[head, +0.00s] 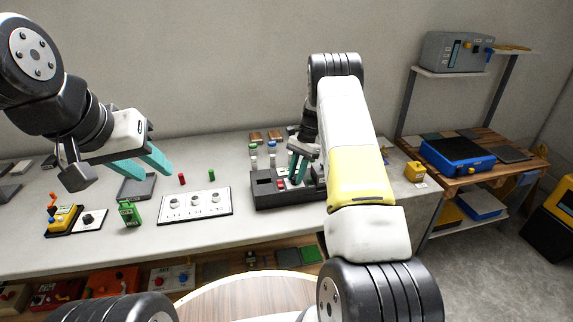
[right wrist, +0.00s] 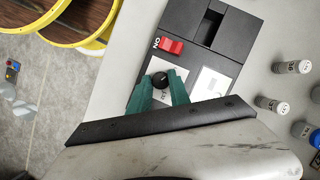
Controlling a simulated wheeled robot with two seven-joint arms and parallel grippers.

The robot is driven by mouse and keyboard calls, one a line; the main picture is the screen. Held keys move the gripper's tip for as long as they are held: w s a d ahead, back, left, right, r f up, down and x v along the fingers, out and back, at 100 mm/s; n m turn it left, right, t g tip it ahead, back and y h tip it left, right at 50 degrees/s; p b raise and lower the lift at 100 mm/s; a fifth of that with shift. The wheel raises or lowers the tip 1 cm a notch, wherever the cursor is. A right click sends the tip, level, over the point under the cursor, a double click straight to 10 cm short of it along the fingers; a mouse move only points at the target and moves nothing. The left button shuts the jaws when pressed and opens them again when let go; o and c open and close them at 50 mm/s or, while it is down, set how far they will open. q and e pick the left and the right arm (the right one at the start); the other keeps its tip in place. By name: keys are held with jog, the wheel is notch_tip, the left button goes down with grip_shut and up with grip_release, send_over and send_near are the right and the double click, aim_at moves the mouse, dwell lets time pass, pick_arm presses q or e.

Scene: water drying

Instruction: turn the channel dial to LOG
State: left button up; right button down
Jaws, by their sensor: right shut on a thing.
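The channel dial (right wrist: 160,80) is a small round black knob on a white label of a dark box (right wrist: 222,66). My right gripper (right wrist: 163,86) has its teal fingers on either side of the knob and is shut on it. The lettering around the dial is too small or covered to read. In the head view the same box (head: 262,190) stands on the bench, and my right gripper (head: 293,170) reaches down onto it, hiding the dial. My left gripper (head: 165,165) hangs empty above the bench at the left; its finger gap is unclear.
A red switch (right wrist: 171,46) marked ON sits beside the dial. Several capped vials (right wrist: 293,67) stand close to the box. A white panel with knobs (head: 195,205) and a green block (head: 130,213) lie left of the box. A side table (head: 470,178) stands at the right.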

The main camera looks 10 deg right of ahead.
jog(key=shift+w, duration=0.1)
jog(key=c, duration=1.2)
grip_release()
jog(key=v, duration=0.8)
